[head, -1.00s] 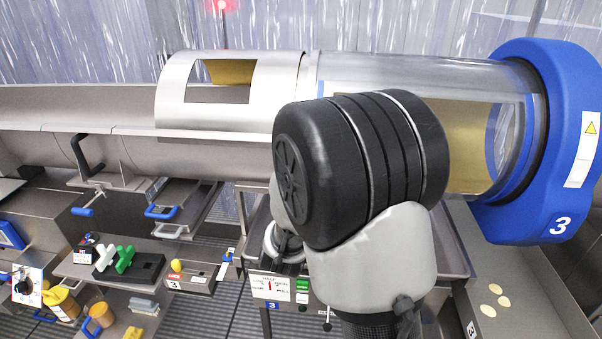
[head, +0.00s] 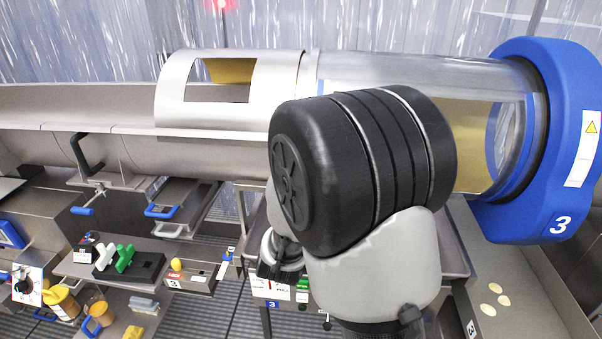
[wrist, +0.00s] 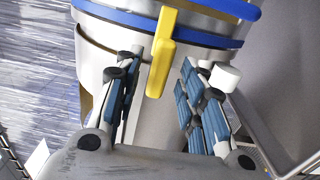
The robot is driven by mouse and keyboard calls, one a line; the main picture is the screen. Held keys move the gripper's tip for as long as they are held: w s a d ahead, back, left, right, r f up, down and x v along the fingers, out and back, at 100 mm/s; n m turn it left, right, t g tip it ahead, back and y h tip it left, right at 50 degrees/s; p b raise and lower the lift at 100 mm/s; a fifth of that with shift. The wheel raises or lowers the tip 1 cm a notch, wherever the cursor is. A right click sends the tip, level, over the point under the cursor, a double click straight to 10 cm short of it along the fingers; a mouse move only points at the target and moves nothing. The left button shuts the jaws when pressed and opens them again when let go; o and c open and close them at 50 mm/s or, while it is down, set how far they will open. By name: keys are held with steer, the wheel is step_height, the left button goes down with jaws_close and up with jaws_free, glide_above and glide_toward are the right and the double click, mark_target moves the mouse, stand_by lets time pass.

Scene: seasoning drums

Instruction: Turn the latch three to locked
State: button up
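A yellow lever (wrist: 161,55), likely latch three, shows in the wrist view. It hangs nearly upright across the lower blue band (wrist: 120,18) of a metal cylinder; no label shows on it. My gripper (wrist: 157,90) is open and empty, its blue-padded fingers apart on either side below the lever, whose lower end appears between the fingertips. I cannot tell whether they touch it. In the head view my arm hides the lever, and only part of my gripper (head: 278,268) shows under my wrist. Drum three has a blue end ring (head: 568,110) marked 3.
A white knob (wrist: 225,77) sits close beside the right finger, with a metal rail (wrist: 262,140) below it. A small station (head: 188,278) marked 3 with a yellow knob stands left. A tray (head: 535,290) with several pale discs is at right. A metal trough (head: 60,110) runs left.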

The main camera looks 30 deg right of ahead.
steer(key=v, duration=0.5)
steer(key=shift+s+a, duration=0.2)
steer(key=shift+s, duration=0.1)
steer(key=s+a+f+m+g+y+b, duration=0.2)
steer(key=s+a+m+y, duration=0.1)
steer(key=a+y, duration=0.25)
steer(key=s+a+f+m+g+y+b, duration=0.1)
steer(key=s+a+m+g+y+b, duration=0.2)
steer(key=a, duration=0.4)
steer(key=s+f+m+g, duration=0.2)
steer(key=s, duration=0.8)
steer(key=s+f+m+g+y+b, duration=0.1)
steer(key=s+f+m+g, duration=0.1)
steer(key=s, duration=0.9)
steer(key=shift+d+f+m+g, duration=0.35)
steer(key=shift+m+g, duration=0.25)
steer(key=shift+m, duration=0.1)
steer(key=shift+s+y, duration=0.1)
steer(key=shift+y, duration=0.15)
